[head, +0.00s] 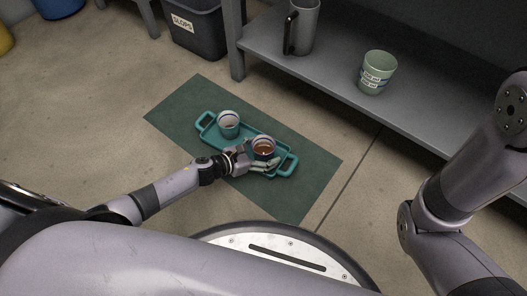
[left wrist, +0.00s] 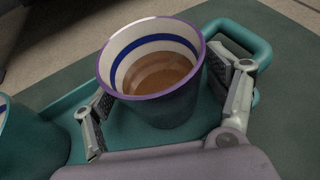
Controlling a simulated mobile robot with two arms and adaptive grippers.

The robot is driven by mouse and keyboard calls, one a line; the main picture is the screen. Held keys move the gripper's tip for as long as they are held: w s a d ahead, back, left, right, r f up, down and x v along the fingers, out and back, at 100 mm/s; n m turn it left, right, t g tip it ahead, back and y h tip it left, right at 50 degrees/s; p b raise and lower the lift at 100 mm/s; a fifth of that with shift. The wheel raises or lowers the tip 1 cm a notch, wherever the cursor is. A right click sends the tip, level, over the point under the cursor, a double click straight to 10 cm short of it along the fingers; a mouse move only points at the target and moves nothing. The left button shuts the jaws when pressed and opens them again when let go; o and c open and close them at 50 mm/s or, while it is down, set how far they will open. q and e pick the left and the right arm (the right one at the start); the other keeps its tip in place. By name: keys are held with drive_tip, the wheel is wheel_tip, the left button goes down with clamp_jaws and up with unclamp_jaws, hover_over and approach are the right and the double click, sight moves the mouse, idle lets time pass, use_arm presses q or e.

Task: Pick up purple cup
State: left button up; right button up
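The purple-rimmed cup (head: 264,149) stands upright on the teal tray (head: 290,165) and holds brown liquid. In the left wrist view the cup (left wrist: 160,105) shows a white inside with a blue band. My left gripper (head: 257,160) is low at the tray, with one finger on each side of this cup. My right gripper is out of view.
A second teal cup (head: 229,124) stands on the tray to the left. The tray lies on a green mat (head: 190,100) on the floor. A grey shelf (head: 330,85) behind carries a grey mug (head: 302,28) and a pale green cup (head: 377,73). A SLOPS bin (head: 196,32) stands at the back.

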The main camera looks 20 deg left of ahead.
use_arm(q)
drive_tip(key=c, duration=1.5)
